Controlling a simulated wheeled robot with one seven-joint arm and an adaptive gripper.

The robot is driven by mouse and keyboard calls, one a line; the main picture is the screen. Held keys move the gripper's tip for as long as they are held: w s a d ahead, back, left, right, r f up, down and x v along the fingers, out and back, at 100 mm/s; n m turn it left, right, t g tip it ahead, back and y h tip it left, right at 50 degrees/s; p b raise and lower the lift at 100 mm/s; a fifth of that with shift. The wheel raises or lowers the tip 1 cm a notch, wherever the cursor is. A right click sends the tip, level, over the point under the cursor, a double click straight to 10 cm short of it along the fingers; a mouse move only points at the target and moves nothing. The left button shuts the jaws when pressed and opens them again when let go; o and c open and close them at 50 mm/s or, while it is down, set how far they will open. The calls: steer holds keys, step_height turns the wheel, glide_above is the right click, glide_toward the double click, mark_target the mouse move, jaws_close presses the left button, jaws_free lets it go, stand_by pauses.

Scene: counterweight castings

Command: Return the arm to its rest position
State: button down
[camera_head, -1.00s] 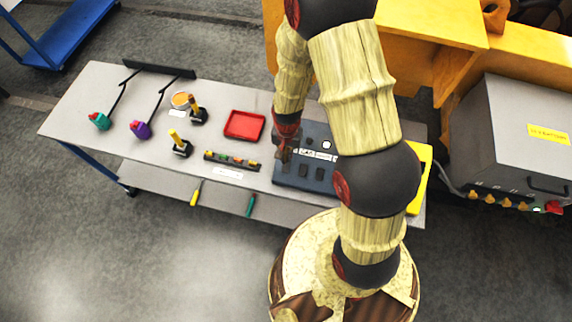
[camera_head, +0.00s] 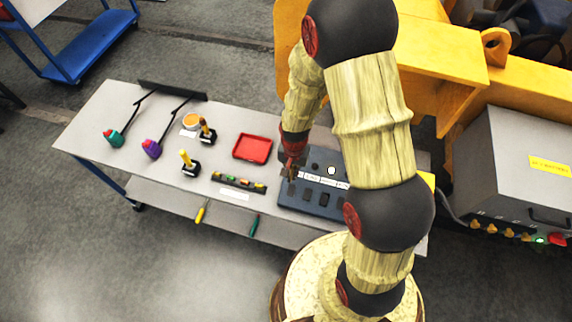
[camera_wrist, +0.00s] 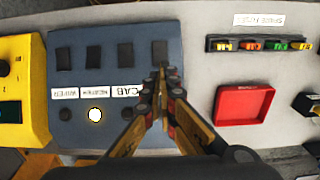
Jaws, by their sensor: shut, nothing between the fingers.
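My gripper (camera_head: 290,174) is over the left part of a dark blue switch panel (camera_head: 296,207) on the grey bench. In the wrist view my gripper (camera_wrist: 161,72) is shut and empty, its fingertips meeting just below the rightmost of several dark rocker switches on the panel (camera_wrist: 75,80). I cannot tell whether the tips touch the panel. One round lamp (camera_wrist: 95,115) glows beside dark ones. White labels sit between switches and lamps; one reads CAB. The arm is bent over the bench and hides the panel's right side in the head view.
A red tray (camera_head: 252,149), a row of coloured pieces (camera_head: 239,183), two small joysticks and two coloured-handled levers stand on the bench left of the panel. A yellow box (camera_wrist: 20,75) adjoins the panel. A grey cabinet (camera_head: 530,150) and yellow machinery stand right and behind.

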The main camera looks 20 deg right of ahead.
steer(key=s+r+n+t+b, duration=0.5)
steer(key=s+r+b, duration=0.8)
steer(key=b, duration=1.2)
steer(key=shift+s+r+n+t, duration=0.35)
steer(key=shift+s+n, duration=0.15)
steer(key=shift+n, duration=0.6)
